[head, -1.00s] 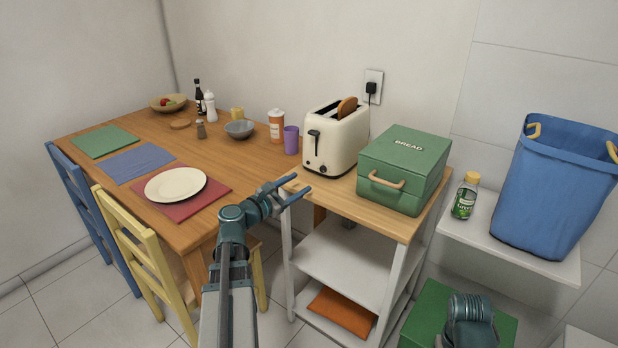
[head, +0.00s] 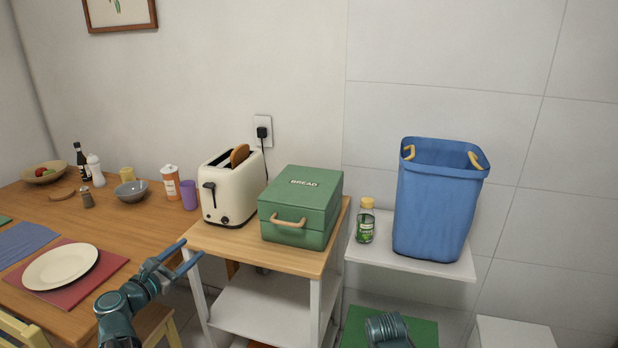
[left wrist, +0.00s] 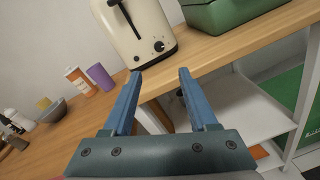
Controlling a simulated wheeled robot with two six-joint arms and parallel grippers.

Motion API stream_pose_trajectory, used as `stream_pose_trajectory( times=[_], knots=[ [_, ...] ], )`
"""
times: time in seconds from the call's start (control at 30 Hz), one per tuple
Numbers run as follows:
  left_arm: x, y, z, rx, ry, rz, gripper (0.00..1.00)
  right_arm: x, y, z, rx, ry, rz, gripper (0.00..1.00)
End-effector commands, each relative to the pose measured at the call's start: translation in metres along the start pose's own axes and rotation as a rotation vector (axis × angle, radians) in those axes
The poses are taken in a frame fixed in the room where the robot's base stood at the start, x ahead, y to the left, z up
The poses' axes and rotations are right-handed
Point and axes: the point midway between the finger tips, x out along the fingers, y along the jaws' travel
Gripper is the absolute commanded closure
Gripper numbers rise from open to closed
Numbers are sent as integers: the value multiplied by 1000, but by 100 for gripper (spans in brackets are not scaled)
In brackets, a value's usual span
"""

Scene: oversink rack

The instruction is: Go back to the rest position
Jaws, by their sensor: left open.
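My left gripper (head: 180,256) is open and empty at the front left corner of the wooden-topped cart (head: 225,244). In the left wrist view its two blue fingers (left wrist: 160,80) are apart, with nothing between them but the cart's edge and shelf behind. A cream toaster (head: 229,188) with a slice of bread in its slot stands on the cart, beyond the fingers; it also shows in the left wrist view (left wrist: 138,30). Part of my right arm shows at the bottom of the head view, but its gripper fingers are not visible.
A green bread box (head: 300,207) sits right of the toaster. A white shelf (head: 410,262) holds a green jar (head: 366,222) and a blue bin (head: 437,200). The dining table (head: 150,215) at left carries a plate (head: 60,266), a purple cup (head: 189,195) and a bowl (head: 131,191).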

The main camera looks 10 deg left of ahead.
Motion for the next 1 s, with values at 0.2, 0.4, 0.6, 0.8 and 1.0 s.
stream_pose_trajectory(
  times=[0.2, 0.4, 0.6, 0.8, 1.0],
  knots=[
    [33, -65, 34, 210, 41, -216, 41, -35, 3, 2, 0, 0, 0, 100],
    [55, -192, 74, 661, 53, -653, 41, -88, 8, 5, 0, 0, 0, 100],
    [35, -290, 102, 1108, -26, -1077, 41, -135, 13, 8, 0, 0, 0, 100],
    [-9, -350, 132, 1554, -179, -1498, 41, -185, 18, 11, 1, 0, 0, 100],
    [-49, -372, 162, 1924, -351, -1856, 41, -224, 21, 13, 1, 0, 0, 100]
  ],
)
